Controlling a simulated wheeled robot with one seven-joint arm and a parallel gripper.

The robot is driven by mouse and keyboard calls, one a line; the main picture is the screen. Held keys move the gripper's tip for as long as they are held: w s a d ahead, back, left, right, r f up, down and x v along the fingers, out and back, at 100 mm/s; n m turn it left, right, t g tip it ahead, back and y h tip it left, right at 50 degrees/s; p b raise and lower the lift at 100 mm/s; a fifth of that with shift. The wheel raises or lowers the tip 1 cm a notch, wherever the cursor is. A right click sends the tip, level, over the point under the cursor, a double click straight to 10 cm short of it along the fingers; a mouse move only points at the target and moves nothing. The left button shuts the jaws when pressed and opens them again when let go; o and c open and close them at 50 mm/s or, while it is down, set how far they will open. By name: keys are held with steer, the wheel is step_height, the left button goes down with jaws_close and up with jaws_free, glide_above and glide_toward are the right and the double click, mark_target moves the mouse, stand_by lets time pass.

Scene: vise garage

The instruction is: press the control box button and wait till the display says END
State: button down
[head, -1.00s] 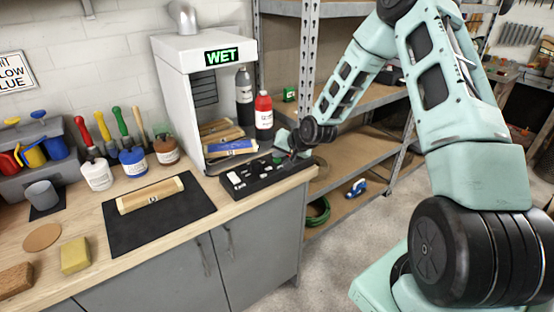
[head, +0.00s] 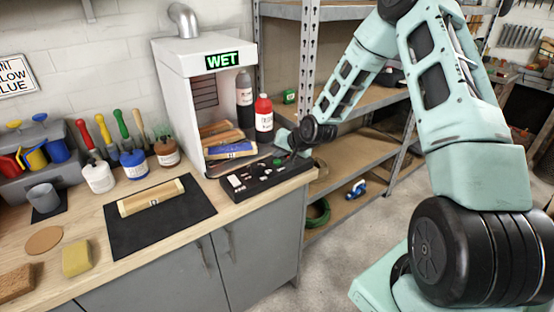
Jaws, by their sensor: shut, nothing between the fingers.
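The control box (head: 262,184) is a low black panel with several white and dark parts on top. It lies on the bench at the front right of the white cabinet. A small green button (head: 278,161) shows near its far right end. My gripper (head: 291,155) is shut and empty, pointing down over that end, beside the green button. I cannot tell whether its fingertips touch the box. The lit display (head: 222,60) on the cabinet (head: 180,100) reads WET in green.
Wooden-backed pieces, one with a blue face (head: 232,150), sit inside the cabinet. A wooden block (head: 151,197) lies on a black mat (head: 160,232). Metal shelves (head: 350,110) stand behind my arm.

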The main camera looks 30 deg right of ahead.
mark_target(279, 162)
stand_by(0.3)
steer(key=shift+r+p, duration=1.9)
steer(key=shift+r, duration=0.7)
steer(key=shift+f, duration=0.1)
steer(key=s+a+r+n+g, duration=0.1)
steer(key=s+a+r+n, duration=0.1)
steer(key=s+a, duration=0.35)
steer(key=s+a+r+n+g+y+b, duration=0.1)
steer(key=s+a+r+n+g, duration=0.15)
steer(key=a, duration=0.55)
steer(key=s+a+r+n+g, duration=0.1)
steer(key=s+a+r+n, duration=0.15)
steer(key=a, duration=0.45)
steer(key=s+a+r+n+g, duration=0.1)
steer(key=s+a+n, duration=0.1)
steer(key=s, duration=0.7)
steer(key=s+a+r+n+g+h+b, duration=0.1)
steer(key=s+a+r+n+g, duration=0.1)
steer(key=s, duration=0.7)
steer(key=s+a+r+n+g, duration=0.1)
steer(key=s+a+n, duration=0.3)
steer(key=s, duration=0.5)
steer(key=shift+s+a+r+g+h, duration=0.2)
steer(key=shift+s+r+g+h, duration=0.1)
steer(key=shift+s+r+g, duration=0.1)
